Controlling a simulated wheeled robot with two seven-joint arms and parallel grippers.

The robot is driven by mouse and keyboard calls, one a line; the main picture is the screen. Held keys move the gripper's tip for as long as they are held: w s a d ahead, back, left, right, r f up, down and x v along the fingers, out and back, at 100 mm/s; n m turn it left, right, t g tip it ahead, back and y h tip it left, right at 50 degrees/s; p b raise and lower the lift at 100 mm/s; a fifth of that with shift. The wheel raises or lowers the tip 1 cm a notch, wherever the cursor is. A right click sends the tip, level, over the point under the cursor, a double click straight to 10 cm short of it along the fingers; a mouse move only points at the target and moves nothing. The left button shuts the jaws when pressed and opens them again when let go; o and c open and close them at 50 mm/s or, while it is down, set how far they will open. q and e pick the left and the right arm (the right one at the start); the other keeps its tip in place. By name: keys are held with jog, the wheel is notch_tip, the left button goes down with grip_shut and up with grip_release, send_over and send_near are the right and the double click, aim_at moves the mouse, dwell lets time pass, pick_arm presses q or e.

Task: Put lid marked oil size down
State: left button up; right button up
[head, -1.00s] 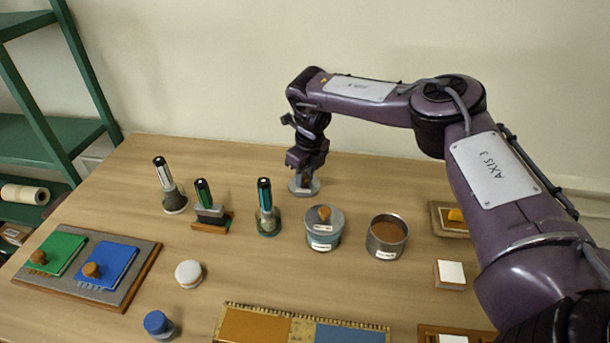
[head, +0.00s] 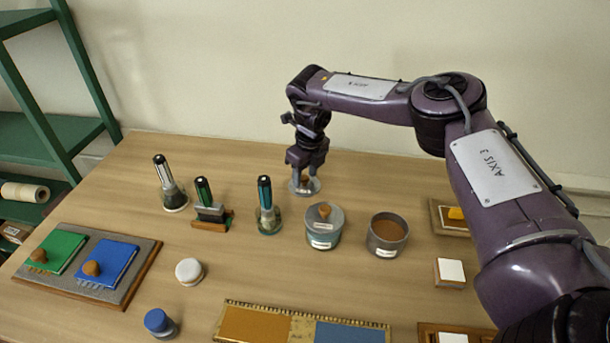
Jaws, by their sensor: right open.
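A small round grey lid (head: 313,191) with a brown knob lies flat on the table at the back, to the left of my right forearm. My right gripper (head: 304,181) points straight down over it, open, with its fingers apart on either side of the knob. Any writing on this lid is too small to read. A tin with a lid and knob (head: 323,225) stands in front of it, with a white label. An open tin with brown contents (head: 388,234) stands to its right and also bears a label. My left gripper is not in view.
Three upright markers (head: 268,215) stand left of the tins. A tray with green and blue lidded slabs (head: 130,283) is at the left. A white round piece (head: 189,271), a blue-topped knob (head: 158,322) and a gold-edged board (head: 285,308) are in front.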

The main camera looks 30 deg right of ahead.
aim_at(309, 187)
notch_tip(309, 187, up, 12)
jog(key=s+b, duration=0.1)
jog(key=shift+s+d+f, duration=0.15)
jog(key=shift+d+f, duration=0.05)
jog(key=shift+f, duration=0.05)
dwell(0.4)
